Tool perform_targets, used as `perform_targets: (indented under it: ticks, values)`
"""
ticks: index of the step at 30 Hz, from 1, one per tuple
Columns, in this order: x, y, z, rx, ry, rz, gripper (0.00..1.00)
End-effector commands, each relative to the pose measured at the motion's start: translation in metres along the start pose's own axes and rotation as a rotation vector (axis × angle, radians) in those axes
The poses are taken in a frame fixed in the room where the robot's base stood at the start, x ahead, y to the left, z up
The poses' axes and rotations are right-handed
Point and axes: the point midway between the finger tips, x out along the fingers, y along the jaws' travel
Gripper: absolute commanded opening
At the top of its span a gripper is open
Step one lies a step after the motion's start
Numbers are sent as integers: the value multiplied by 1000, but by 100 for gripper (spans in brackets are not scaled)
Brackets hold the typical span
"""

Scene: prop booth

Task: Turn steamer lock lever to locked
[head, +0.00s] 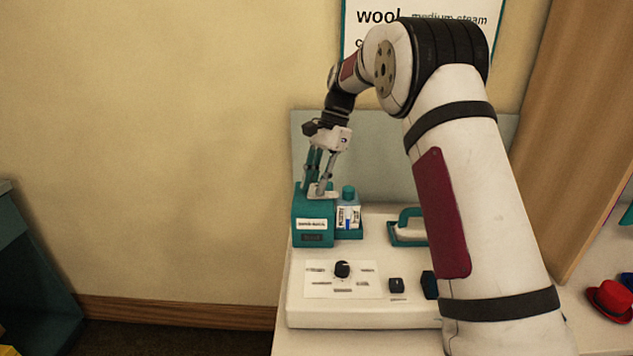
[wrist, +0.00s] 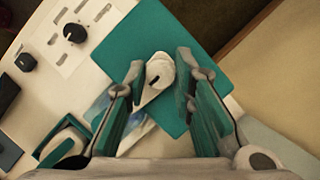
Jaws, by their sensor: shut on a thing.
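The steamer is a white console with a teal box (head: 302,211) at its back left corner. In the wrist view the teal box's flat top (wrist: 205,50) carries a pale, rounded lever-like piece (wrist: 159,68) with a dark mark on it, which looks like the lock lever. My gripper (head: 321,186) points down onto the top of the teal box. Its two fingers stand on either side of the pale piece and are shut on it. The box's front has a white label and a dark panel, too small to read. Fingers partly hide the lever in the head view.
A teal-handled iron (head: 408,228) lies farther right. A black dial (head: 342,269) and a black knob (head: 396,285) sit on the console front. A red hat (head: 610,300) is at far right.

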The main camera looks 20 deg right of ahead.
Motion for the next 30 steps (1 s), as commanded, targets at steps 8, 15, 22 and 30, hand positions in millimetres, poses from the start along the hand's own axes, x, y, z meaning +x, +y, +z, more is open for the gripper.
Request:
perform_targets:
  ticks: [8,15,22,30]
  values:
    - [1,0,0,0,0,2,25]
    - [0,0,0,1,0,1,42]
    - [-4,0,0,1,0,-1,42]
    - [-47,-1,-1,0,3,-4,42]
